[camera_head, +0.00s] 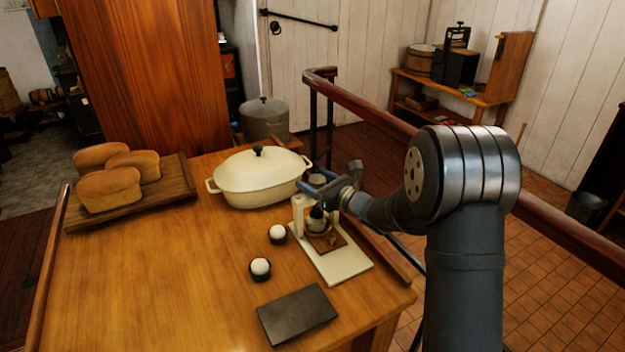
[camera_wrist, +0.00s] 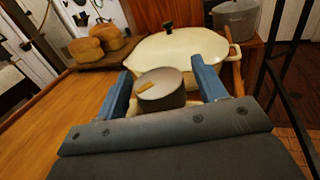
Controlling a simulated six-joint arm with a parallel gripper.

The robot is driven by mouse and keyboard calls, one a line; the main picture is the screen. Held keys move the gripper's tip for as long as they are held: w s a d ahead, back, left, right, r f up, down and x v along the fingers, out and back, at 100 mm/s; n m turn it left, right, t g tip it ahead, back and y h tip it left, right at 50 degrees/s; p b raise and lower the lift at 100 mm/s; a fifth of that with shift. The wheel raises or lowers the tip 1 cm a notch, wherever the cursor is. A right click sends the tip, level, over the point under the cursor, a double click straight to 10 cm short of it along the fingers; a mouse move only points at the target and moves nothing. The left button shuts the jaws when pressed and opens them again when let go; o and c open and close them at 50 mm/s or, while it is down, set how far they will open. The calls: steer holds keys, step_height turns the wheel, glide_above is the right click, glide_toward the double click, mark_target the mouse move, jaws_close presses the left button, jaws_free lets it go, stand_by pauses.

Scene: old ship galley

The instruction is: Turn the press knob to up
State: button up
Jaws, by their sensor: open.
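The press (camera_head: 345,264) is cream, with a flat base and upright posts, and stands near the table's right edge. Its knob (camera_head: 318,179) is a grey-brown cylinder on top. In the wrist view the knob (camera_wrist: 165,98) shows a yellow pointer mark on its top face, left of centre. My gripper (camera_head: 322,188) is open at the top of the press. In the wrist view the blue fingers of my gripper (camera_wrist: 162,72) stand on either side of the knob, with a visible gap at the right; contact at the left is unclear. Part of the press is hidden by my gripper.
A cream lidded pot (camera_head: 258,178) stands just behind the press. Bread loaves sit on a board (camera_head: 172,190). A railing (camera_head: 400,125) runs behind my arm.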

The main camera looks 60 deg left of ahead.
steer(key=shift+s+a, duration=0.2)
steer(key=shift+a, duration=0.3)
steer(key=c, duration=1)
steer(key=shift+s+d+n+g+h, duration=0.1)
steer(key=shift+n+g+h, duration=0.45)
steer(key=shift+n+g, duration=0.45)
steer(key=shift+s+n+g+h, duration=0.1)
steer(key=shift+n+g+h, duration=0.55)
steer(key=shift+g, duration=0.65)
steer(key=o, duration=1)
